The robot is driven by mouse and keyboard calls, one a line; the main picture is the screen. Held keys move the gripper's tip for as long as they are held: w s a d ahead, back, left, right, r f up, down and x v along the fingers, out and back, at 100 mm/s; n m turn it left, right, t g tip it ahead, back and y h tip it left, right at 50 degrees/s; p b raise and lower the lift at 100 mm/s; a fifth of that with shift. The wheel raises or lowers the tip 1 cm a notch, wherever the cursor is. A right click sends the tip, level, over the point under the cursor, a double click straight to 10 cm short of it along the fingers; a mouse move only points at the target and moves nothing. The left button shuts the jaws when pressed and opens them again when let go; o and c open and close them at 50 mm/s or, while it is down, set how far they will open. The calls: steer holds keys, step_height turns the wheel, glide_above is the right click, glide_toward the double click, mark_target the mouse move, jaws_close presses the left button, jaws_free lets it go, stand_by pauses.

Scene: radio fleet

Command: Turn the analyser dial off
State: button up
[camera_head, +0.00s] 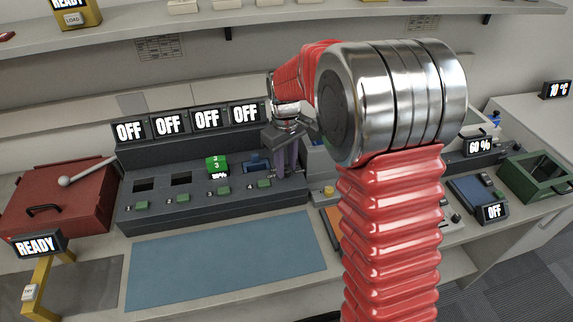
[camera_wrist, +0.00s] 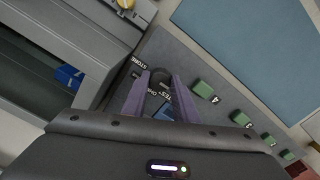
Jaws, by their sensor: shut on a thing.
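My gripper (camera_head: 286,168) reaches down at the right end of a dark grey console (camera_head: 150,224) in the head view. In the wrist view its two purple fingers (camera_wrist: 160,86) are closed on a small dark dial (camera_wrist: 161,76) on the grey panel. White lettering stands around the dial; STORE and TEST can be read in part. Which way the dial points is hard to tell. In the head view the dial is hidden by my gripper. Several displays (camera_head: 168,124) along the console's back read OFF.
Several green buttons (camera_head: 141,205) line the console front, and a green pack (camera_head: 217,166) and a blue pack (camera_head: 255,161) sit in its slots. A red box (camera_head: 60,200) stands left; a blue mat (camera_head: 220,262) is clear.

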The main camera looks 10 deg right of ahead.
mark_target(286, 168)
steer(key=shift+w, duration=0.1)
steer(key=o, duration=1.1)
steer(key=shift+c, duration=0.2)
steer(key=shift+r, duration=0.1)
step_height(286, 168, up, 14)
steer(key=shift+f, duration=0.2)
